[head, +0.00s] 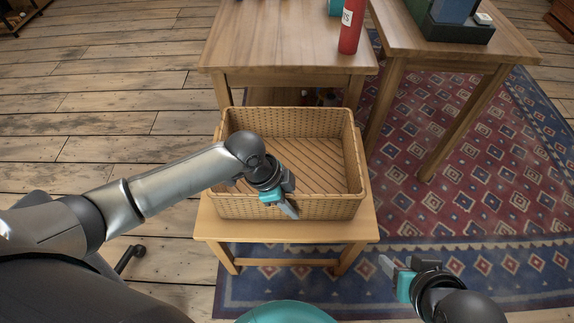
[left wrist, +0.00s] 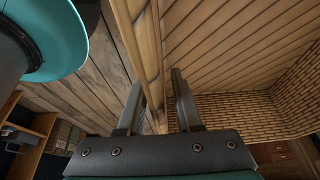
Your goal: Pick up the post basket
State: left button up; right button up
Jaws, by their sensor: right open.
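The post basket (head: 232,207) is a woven tan box with an open top and a slatted floor. It looks empty and stands upright on a small wooden table. My left gripper (head: 291,211) is at its near wall, pointing down at the rim. In the left wrist view, the two fingers of my left gripper (left wrist: 158,105) are apart, with the basket's rim (left wrist: 149,50) running between them. I cannot tell whether either finger touches it. My right gripper (head: 392,266) is open and empty, in front and to the right of the basket, apart from it.
The small table (head: 285,231) carries the basket. A larger wooden table (head: 280,45) with a red cylinder (head: 350,28) stands close behind. Another table (head: 400,40) with dark boxes (head: 455,30) is at the back right. Patterned rug (head: 500,200) and floor at right are clear.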

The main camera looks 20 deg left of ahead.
pick_arm(q)
grip_shut()
jog(key=shift+w, duration=0.1)
dwell(1.0)
